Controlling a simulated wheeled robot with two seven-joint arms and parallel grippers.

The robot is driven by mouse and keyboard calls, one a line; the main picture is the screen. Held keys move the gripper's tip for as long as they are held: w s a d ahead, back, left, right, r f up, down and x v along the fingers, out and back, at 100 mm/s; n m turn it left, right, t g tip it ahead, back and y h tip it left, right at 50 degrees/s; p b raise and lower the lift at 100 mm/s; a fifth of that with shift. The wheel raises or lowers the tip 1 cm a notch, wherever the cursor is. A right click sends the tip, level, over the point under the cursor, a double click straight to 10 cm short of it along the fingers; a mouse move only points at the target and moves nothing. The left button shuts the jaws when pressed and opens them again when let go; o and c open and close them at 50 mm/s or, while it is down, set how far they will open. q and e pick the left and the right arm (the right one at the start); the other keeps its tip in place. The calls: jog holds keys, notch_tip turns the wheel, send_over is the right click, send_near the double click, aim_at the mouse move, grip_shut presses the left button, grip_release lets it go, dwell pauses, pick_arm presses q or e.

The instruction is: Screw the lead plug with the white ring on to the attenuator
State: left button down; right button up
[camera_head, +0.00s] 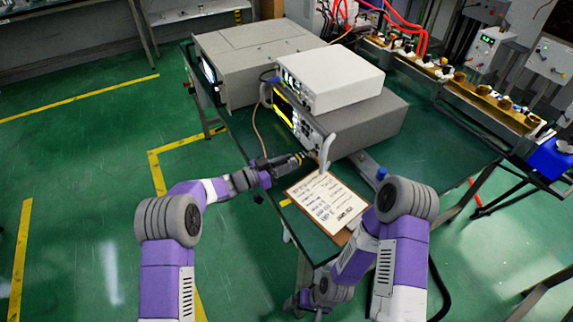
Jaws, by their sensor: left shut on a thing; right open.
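My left gripper (270,168) is shut at the left edge of the bench, just in front of the stacked instruments. A thin orange-brown lead (256,130) hangs from the instruments down to this gripper. The jaws and what they hold are too small to make out clearly. A short dark piece with a yellowish part (291,160) lies just right of the fingertips; I cannot tell whether it is the attenuator or whether it touches the plug. No white ring can be made out. My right gripper (316,298) is low in front of the bench, open, well apart from these things.
A white instrument (330,78) sits on a larger grey one (365,120) with a pale handle (326,152). A clipboard with paper (328,202) lies at the bench's front. A large grey cabinet (250,50) stands behind left. The bench top (440,145) is clear at right.

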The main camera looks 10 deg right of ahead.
pick_arm(q)
jog(key=shift+m, duration=1.2)
jog(key=shift+f, duration=0.1)
jog(key=c, duration=0.9)
grip_release()
jog(key=shift+a, duration=0.1)
jog(key=p+v, duration=0.2)
jog(key=v, duration=0.4)
jog(key=shift+s+a, duration=0.1)
jog(key=shift+a, duration=0.3)
jog(key=shift+s+a, duration=0.2)
jog(key=shift+a, duration=0.1)
